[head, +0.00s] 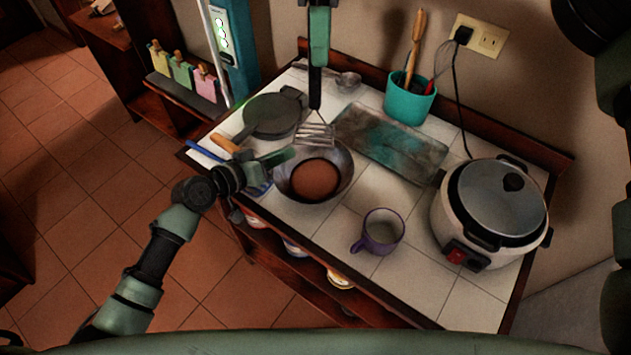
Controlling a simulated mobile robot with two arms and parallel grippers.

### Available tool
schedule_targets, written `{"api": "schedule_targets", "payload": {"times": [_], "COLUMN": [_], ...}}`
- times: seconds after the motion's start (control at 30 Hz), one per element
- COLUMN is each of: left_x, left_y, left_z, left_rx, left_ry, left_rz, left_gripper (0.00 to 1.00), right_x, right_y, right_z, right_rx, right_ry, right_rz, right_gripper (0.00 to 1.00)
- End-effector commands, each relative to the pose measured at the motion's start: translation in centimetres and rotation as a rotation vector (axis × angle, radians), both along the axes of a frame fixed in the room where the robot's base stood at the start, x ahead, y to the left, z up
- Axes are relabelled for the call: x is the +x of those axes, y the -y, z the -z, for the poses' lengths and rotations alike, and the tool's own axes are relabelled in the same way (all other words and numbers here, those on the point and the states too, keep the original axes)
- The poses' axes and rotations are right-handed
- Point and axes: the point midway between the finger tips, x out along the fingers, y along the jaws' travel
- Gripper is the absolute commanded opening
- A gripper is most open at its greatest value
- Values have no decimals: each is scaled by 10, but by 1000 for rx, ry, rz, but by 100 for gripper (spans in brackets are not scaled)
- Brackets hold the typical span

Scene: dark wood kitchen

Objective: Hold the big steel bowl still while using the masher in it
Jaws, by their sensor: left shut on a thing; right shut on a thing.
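The big steel bowl (343,165) stands on the tiled counter with a round brown mass (315,179) in it. My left gripper (284,159) comes in from the left and is shut on the bowl's left rim. My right gripper (316,92) comes down from the top of the view and is shut on the masher. The masher's slotted metal head (314,135) shows at the bowl's back edge, behind the brown mass; I cannot tell how high it is above the bowl. The masher's handle is mostly hidden by the gripper.
A purple mug (380,233) stands front right of the bowl, and a rice cooker (493,210) farther right. A stained board (391,140) lies behind right. A dark pan (271,117) lies behind left. A teal utensil pot (408,100) stands at the back.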

Motion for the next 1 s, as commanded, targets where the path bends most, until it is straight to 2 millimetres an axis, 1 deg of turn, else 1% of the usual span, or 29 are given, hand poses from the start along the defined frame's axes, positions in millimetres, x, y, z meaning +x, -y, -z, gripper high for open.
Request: {"api": "schedule_targets", "payload": {"times": [0.43,0.5,0.53,0.57,0.87,1.0], "left_x": [-1,-1,-1,-1,-1,-8], "left_y": [0,0,0,0,-1,-9], "left_z": [2,2,2,2,1,-3], "left_rx": [2,2,2,2,1,2], "left_ry": [-3,-3,-3,-3,-2,0], "left_rz": [1,1,1,1,0,-1], "left_gripper": [0,23,31,34,34,34], "right_x": [0,0,0,0,0,0], "right_y": [0,0,0,0,0,0], "right_z": [0,0,0,0,0,0], "right_rx": [0,1,0,0,1,1], "right_ry": [0,0,0,0,0,0], "right_rz": [0,0,0,0,0,0], "right_gripper": [0,0,0,0,0,0]}}
